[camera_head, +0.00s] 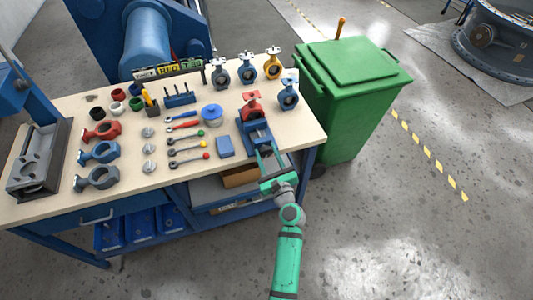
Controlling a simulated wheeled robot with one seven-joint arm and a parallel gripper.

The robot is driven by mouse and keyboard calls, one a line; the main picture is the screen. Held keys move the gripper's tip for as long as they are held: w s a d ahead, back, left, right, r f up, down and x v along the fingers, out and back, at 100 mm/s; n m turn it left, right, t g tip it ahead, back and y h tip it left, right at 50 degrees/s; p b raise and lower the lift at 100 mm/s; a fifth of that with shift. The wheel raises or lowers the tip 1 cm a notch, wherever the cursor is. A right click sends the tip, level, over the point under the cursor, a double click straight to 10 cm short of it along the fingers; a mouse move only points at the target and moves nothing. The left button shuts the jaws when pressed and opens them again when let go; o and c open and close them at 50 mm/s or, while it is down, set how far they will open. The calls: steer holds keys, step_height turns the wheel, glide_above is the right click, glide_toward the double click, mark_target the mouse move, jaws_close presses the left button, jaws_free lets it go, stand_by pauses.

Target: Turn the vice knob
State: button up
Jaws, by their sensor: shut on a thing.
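The blue vice (254,139) stands at the right front edge of the workbench. A red butterfly valve (252,108) sits upright in its jaws. My green gripper (266,152) reaches up from the front of the bench, its fingers at the near end of the vice. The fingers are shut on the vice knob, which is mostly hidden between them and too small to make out. My arm comes in from the bottom of the picture.
The workbench (228,98) holds more valves, screwdrivers and colour-tipped levers left of the vice. A blue box (224,147) and a round blue tin (211,114) are nearby. A green bin (352,85) stands right of the bench. Open floor lies at front right.

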steer(key=shift+f+n, duration=0.1)
steer(key=shift+n, duration=2.3)
steer(key=shift+d, duration=0.1)
steer(key=o, duration=1.1)
steer(key=shift+s, duration=0.1)
steer(key=v, duration=1)
steer(key=shift+s, duration=0.35)
